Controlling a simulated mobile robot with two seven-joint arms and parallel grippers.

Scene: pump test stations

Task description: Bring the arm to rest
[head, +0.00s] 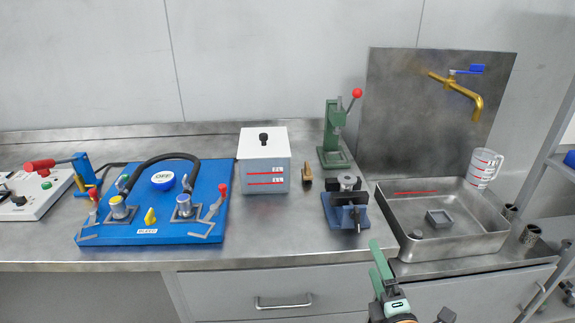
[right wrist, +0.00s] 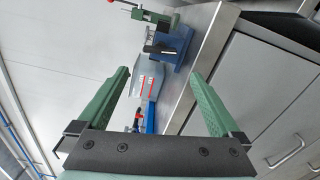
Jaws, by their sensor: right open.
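My right gripper (head: 381,274) is at the lower right of the head view, in front of the bench edge and the drawers. Its green fingers point up toward the bench. The right wrist view shows the two green fingers (right wrist: 160,88) spread wide apart with nothing between them. The bench and its equipment lie beyond the fingertips there. No contact with anything shows. My left gripper is not in either view.
The steel bench (head: 300,238) holds a blue pump board (head: 130,226), a white-lidded box (head: 264,178), a green press (head: 333,140) and a blue vise (head: 345,215). A sink tray (head: 470,244) with a brass tap (head: 460,86) stands right. A shelf rack (head: 553,170) is far right.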

